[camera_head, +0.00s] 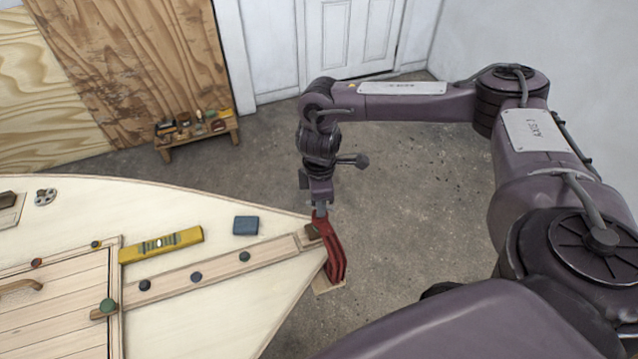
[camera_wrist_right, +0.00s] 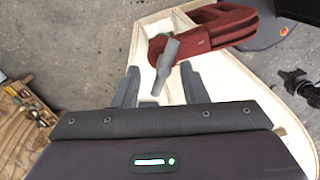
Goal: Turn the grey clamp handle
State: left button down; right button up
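A red clamp (camera_head: 335,256) sits on the pointed tip of the plywood hull (camera_head: 235,290). In the right wrist view the clamp's red body (camera_wrist_right: 215,28) is at the top. Its grey handle (camera_wrist_right: 170,62) sticks out toward my right gripper (camera_wrist_right: 160,72). The gripper's two dark fingers are spread, one on each side of the handle's near end, with gaps visible beside it. In the head view my right gripper (camera_head: 320,202) points down just above the clamp and covers most of the handle. My left gripper is in neither view.
On the hull lie a yellow level (camera_head: 161,245), a blue block (camera_head: 246,225) and a wooden strip with several dark knobs. A small bench (camera_head: 197,136) with tools stands by the plywood sheets at the back.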

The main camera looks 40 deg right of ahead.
jog(key=shift+f, duration=0.25)
jog(key=shift+s+r, duration=0.1)
jog(key=shift+s, duration=0.2)
jog(key=shift+w, duration=0.15)
grip_shut()
jog(key=shift+n, duration=0.4)
